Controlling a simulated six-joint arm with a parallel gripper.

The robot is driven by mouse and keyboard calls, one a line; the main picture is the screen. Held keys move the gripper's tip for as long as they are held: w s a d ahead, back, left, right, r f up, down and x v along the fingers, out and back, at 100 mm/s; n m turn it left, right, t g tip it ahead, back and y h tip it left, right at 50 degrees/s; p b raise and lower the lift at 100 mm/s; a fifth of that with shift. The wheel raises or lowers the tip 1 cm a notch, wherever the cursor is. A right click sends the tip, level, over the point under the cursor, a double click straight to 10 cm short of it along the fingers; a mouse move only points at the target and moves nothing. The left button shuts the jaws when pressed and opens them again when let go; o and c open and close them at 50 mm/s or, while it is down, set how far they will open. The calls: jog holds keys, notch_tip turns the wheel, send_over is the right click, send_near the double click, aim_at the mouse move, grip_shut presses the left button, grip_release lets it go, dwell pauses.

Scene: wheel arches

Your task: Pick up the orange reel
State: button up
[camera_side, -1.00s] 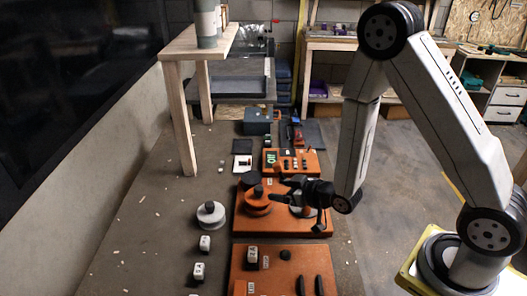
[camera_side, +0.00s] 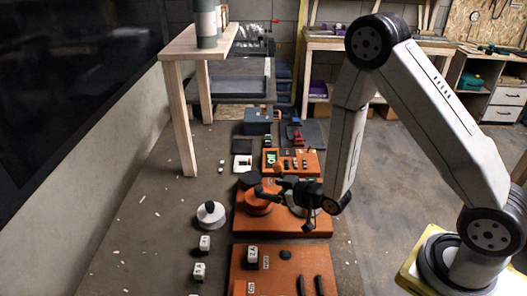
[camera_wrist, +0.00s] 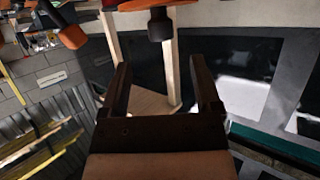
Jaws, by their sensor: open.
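The orange reel (camera_side: 254,207) is a low orange disc with a black knob on top. It sits on the orange board in the middle of the side view. My gripper (camera_side: 264,192) is open and empty, and points left at about knob height. Its fingertips overlap the reel's right part in the side view, so contact cannot be told. In the wrist view, both fingers of my gripper (camera_wrist: 163,88) stand apart. What looks like the reel (camera_wrist: 150,4) and its black knob shows at the top edge, beyond the fingertips and cut off by the frame.
A white reel (camera_side: 211,215) with a dark knob stands on the floor left of the orange board (camera_side: 280,226). A grey reel, partly hidden, is below my gripper. White numbered blocks (camera_side: 204,243) lie nearer. A wooden table (camera_side: 190,45) stands at the back left.

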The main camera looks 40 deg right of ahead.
aim_at(261, 189)
jog(key=shift+f+x, duration=0.2)
jog(key=shift+x, duration=2.35)
jog(key=shift+s+a, duration=0.1)
grip_shut()
